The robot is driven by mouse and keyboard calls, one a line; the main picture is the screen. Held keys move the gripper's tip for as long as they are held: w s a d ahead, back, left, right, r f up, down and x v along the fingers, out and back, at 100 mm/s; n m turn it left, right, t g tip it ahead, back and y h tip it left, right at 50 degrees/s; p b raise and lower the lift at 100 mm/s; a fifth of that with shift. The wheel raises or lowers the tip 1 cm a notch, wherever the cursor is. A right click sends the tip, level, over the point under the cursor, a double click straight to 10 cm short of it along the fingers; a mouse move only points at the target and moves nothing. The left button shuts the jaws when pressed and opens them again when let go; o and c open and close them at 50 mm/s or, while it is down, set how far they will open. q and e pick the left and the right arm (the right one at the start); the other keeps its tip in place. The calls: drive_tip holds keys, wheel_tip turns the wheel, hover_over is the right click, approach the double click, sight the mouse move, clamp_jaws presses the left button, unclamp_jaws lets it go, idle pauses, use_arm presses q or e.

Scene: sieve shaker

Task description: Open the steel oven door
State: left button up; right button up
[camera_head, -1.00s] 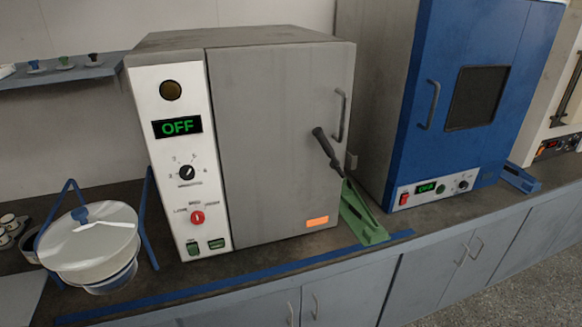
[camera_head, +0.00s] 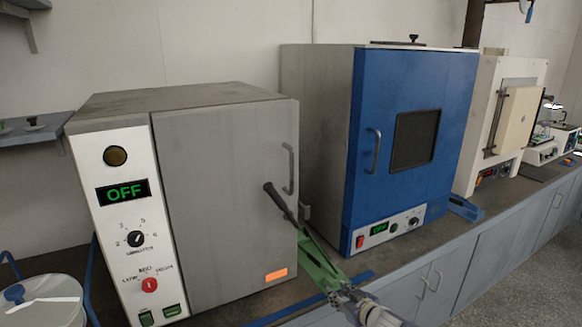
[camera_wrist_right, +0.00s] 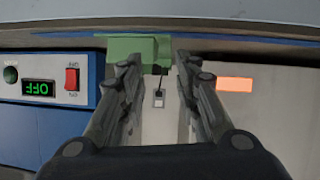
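The steel oven (camera_head: 128,200) stands at the left of the head view with its grey door (camera_head: 215,210) shut. The door carries a grey handle (camera_head: 288,168) near its right edge. A dark lever (camera_head: 280,202) sticks out below the handle. My right gripper (camera_head: 342,292) is low in front of the counter, apart from the handle and below it. In the wrist view its two fingers (camera_wrist_right: 158,64) are spread with nothing gripped. The wrist picture is upside down, and the orange label (camera_wrist_right: 235,84) of the door shows at its right. My left gripper is not in view.
A green bracket-like thing (camera_head: 318,262) stands at the door's right edge, close behind my right gripper. A blue oven (camera_head: 365,215) stands to the right. A pale lidded pot (camera_head: 48,305) is at the lower left. The floor at the lower right is clear.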

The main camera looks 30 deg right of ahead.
drive_tip(key=w+a+r+t+y, duration=0.1)
drive_tip(key=w+r, duration=0.1)
drive_tip(key=r, duration=0.8)
drive_tip(key=w+a+r+t+y, duration=0.1)
drive_tip(key=w+r+t, duration=0.15)
drive_tip(key=r, duration=0.75)
drive_tip(key=n+t+y, duration=0.1)
drive_tip(key=n+y, duration=0.1)
drive_tip(key=y, duration=0.1)
approach(293, 169)
drive_tip(key=shift+p+x, duration=3.4)
drive_tip(key=shift+x, duration=2)
clamp_jaws()
